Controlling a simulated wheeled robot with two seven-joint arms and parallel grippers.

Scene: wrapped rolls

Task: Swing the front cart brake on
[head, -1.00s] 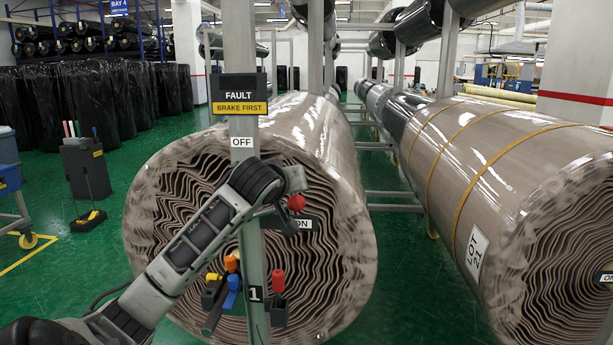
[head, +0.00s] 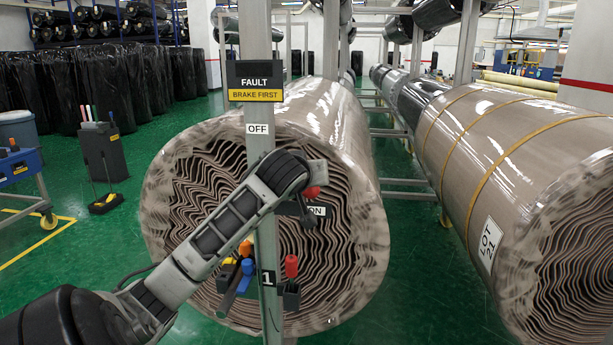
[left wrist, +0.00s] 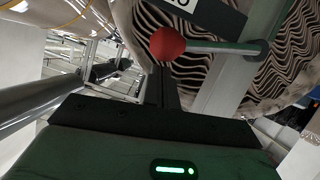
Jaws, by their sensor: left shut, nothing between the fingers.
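The brake lever has a red ball knob (head: 312,192) and sits on the grey post (head: 262,150) of the front cart. The knob is just above the ON label (head: 317,211), to the lower right of the OFF label (head: 257,129). In the left wrist view the red knob (left wrist: 168,43) ends a grey rod (left wrist: 225,47) running sideways to the post. My left gripper (head: 303,212) is shut and empty, beside the knob and partly hidden by my wrist. Its dark fingers (left wrist: 160,85) reach up right by the knob; I cannot tell whether they touch. My right gripper is out of view.
A FAULT / BRAKE FIRST sign (head: 257,82) hangs on the post. A large wrapped roll (head: 340,130) lies behind it. Holders with coloured-handled tools (head: 291,268) sit low on the post. Another roll (head: 480,150) lies at right.

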